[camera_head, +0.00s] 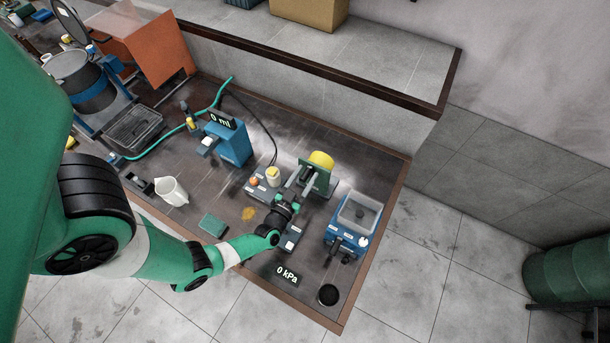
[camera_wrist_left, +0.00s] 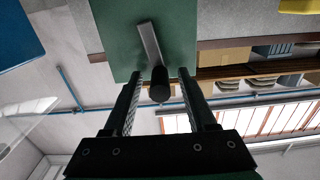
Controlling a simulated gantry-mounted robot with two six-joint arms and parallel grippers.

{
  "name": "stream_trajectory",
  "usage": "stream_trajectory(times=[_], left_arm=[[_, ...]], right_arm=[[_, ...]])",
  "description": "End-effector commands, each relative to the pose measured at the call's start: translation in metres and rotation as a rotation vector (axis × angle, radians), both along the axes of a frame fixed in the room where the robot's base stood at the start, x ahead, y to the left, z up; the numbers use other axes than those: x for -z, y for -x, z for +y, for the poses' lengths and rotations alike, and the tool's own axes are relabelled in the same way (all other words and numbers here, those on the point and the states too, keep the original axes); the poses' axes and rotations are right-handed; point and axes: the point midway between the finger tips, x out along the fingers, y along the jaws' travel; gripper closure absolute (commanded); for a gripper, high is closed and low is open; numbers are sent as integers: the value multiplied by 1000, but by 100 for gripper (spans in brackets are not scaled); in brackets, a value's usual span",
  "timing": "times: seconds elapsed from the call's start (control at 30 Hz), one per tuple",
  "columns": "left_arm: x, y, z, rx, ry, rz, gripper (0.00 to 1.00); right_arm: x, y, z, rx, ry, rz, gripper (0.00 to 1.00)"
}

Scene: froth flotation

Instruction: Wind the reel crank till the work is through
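The reel is a green plate (camera_head: 318,182) with a yellow drum (camera_head: 321,159) behind it, on the bench right of centre. In the left wrist view the green plate (camera_wrist_left: 115,40) fills the upper middle. A flat grey crank arm (camera_wrist_left: 150,45) on it ends in a black handle (camera_wrist_left: 160,88). My left gripper (camera_head: 299,188) is in front of the plate. In the wrist view its two fingers (camera_wrist_left: 159,76) stand apart on either side of the handle, with gaps visible on both sides. My right gripper is in neither view.
A blue meter (camera_head: 233,147) reads "0 ml", and a label reads "0 kPa" (camera_head: 287,273). A blue unit with a clear tank (camera_head: 356,216) stands right of the reel. A raised ledge (camera_head: 330,120) runs behind the bench.

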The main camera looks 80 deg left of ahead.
Motion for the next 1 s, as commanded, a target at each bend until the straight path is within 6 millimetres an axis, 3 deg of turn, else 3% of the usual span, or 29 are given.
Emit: stream_trajectory(times=[0.27,0.5,0.7,1.0], left_arm=[[0,8,-10,4,1,0,43],[-1,44,-52,12,2,2,43],[0,65,-74,11,2,-3,43],[0,79,-85,1,0,1,43]], right_arm=[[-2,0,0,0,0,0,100],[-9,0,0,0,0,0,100],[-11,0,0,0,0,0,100],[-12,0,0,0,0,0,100]])
